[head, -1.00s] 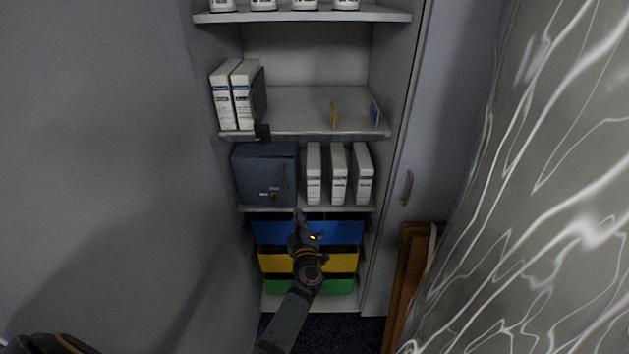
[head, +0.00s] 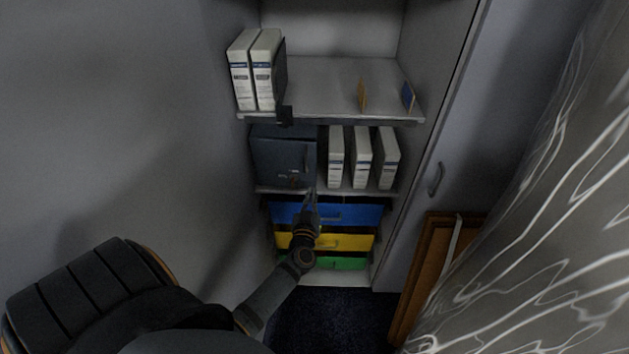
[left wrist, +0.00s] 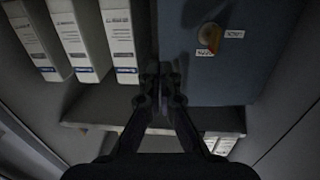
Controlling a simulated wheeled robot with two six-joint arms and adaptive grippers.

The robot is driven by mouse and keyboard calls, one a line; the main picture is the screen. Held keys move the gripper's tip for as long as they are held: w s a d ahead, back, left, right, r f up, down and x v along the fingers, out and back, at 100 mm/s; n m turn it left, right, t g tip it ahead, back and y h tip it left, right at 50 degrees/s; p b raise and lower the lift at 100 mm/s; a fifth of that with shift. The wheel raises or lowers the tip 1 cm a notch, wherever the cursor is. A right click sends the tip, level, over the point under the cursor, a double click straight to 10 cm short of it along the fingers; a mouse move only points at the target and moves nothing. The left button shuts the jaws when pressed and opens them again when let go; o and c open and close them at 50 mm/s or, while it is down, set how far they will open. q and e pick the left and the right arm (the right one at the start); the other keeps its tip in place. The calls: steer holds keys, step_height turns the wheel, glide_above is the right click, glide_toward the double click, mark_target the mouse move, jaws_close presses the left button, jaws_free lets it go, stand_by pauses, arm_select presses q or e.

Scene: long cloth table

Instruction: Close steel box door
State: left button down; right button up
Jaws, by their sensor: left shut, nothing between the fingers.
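The blue-grey steel box (head: 280,160) stands at the left of the middle shelf. Its door faces front and looks shut or nearly so; I cannot tell whether it is flush. In the left wrist view the box front (left wrist: 240,75) fills the upper right, with small labels and a round knob (left wrist: 209,36). My left gripper (head: 312,192) is shut and empty, just below the box's lower right corner at the shelf edge. In the left wrist view its fingertips (left wrist: 159,72) are beside the box's edge; contact is unclear. My right gripper is not in view.
White binders (head: 361,157) stand right of the box. Two more binders (head: 254,70) are on the shelf above. Blue (head: 345,213), yellow (head: 350,241) and green (head: 350,264) drawers lie below. A grey wall is at left; a marbled surface (head: 540,210) is at right.

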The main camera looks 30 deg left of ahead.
mark_target(315, 174)
arm_select(q)
steer(key=x, duration=0.6)
steer(key=shift+b, duration=0.35)
steer(key=shift+w, duration=0.15)
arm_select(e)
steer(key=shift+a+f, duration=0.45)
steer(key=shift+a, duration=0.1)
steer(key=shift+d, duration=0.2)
arm_select(q)
steer(key=shift+w+a+r, duration=0.1)
steer(key=shift+w, duration=0.05)
steer(key=shift+x, duration=0.95)
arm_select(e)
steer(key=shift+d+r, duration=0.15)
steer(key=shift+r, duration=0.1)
arm_select(q)
steer(key=shift+p, duration=0.3)
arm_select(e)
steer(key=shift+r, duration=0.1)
